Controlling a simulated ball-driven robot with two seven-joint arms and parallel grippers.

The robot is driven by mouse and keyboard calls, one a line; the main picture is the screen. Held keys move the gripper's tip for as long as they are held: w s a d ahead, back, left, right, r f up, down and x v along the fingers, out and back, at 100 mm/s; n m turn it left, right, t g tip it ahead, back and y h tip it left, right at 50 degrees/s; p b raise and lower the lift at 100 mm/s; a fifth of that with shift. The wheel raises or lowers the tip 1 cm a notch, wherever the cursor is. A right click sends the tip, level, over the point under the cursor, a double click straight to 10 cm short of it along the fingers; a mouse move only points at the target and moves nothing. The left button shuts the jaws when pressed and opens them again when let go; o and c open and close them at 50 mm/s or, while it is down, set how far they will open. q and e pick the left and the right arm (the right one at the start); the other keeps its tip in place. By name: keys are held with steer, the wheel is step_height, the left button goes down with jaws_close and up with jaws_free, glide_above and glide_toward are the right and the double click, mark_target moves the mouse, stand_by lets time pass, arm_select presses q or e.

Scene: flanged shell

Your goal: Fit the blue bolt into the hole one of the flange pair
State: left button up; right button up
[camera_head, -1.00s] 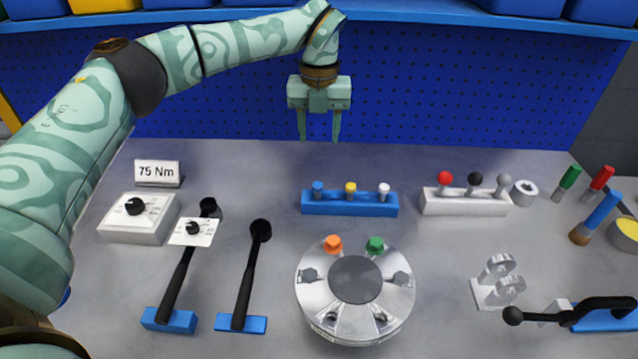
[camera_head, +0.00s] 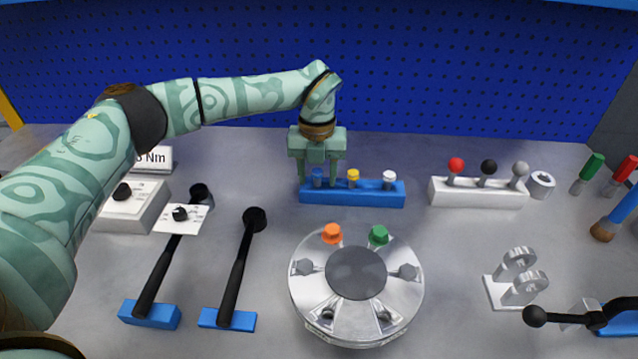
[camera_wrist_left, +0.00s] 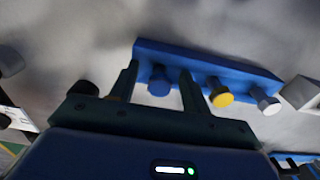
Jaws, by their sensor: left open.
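The blue bolt (camera_head: 318,177) stands upright at the left end of the blue rack (camera_head: 350,195), beside a yellow bolt (camera_head: 353,178) and a white bolt (camera_head: 389,180). My left gripper (camera_head: 319,180) is open, pointing down, with its fingers on either side of the blue bolt. In the left wrist view the blue bolt (camera_wrist_left: 159,84) shows between the two fingers, with gaps beside it. The round metal flange (camera_head: 357,300) stands in front of the rack. It carries an orange bolt (camera_head: 332,233), a green bolt (camera_head: 378,235) and grey bolts; two holes (camera_head: 328,313) show at its front. My right gripper is not in view.
A white rack with red, black and grey knobs (camera_head: 478,190) stands right of the blue rack. A metal bracket (camera_head: 515,280) and a black-handled clamp (camera_head: 580,318) are at the right. Bare table surrounds the flange.

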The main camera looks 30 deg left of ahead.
arm_select(q)
steer(key=shift+r, duration=0.15)
steer(key=shift+c, duration=0.9)
jaws_close()
